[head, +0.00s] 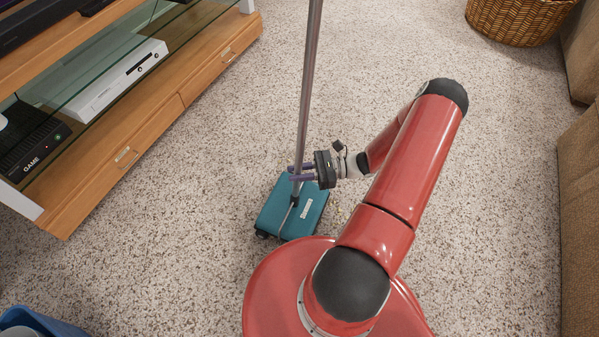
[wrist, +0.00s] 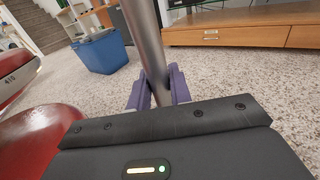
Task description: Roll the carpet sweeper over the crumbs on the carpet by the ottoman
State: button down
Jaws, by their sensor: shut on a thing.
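The carpet sweeper has a teal head (head: 272,212) flat on the speckled carpet (head: 215,160), just in front of my red base. Its grey metal handle (head: 310,85) rises nearly upright, leaning slightly. My gripper (head: 298,172) is shut on the handle, low down, a little above the sweeper head. In the wrist view the purple fingers of my gripper (wrist: 158,88) close around the handle (wrist: 147,45). No ottoman can be clearly identified.
A wooden media stand (head: 165,125) with glass shelf is at the left. A brown sofa (head: 578,220) lines the right edge. A wicker basket (head: 518,18) stands at the top right. A blue bin (head: 30,322) is at the bottom left. Open carpet lies ahead.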

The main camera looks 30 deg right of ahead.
jog(key=shift+w+a+r, duration=0.1)
jog(key=shift+w+a, duration=0.45)
jog(key=shift+w, duration=0.25)
jog(key=shift+w+a+r, duration=0.1)
jog(key=shift+w+a, duration=0.5)
jog(key=shift+w, duration=0.2)
jog(key=shift+w+a, duration=0.55)
jog(key=shift+w, duration=0.25)
jog(key=shift+w+a+f+b, duration=0.1)
jog(key=shift+w+a+b, duration=0.15)
jog(key=shift+w+a, duration=0.45)
jog(key=shift+w+a+f+b, duration=0.1)
jog(key=shift+w+a+b, duration=0.1)
jog(key=shift+w+a, duration=0.45)
jog(key=shift+w+a+f+b, duration=0.1)
jog(key=shift+w+a+b, duration=0.2)
jog(key=shift+w, duration=0.7)
jog(key=shift+w+a, duration=0.1)
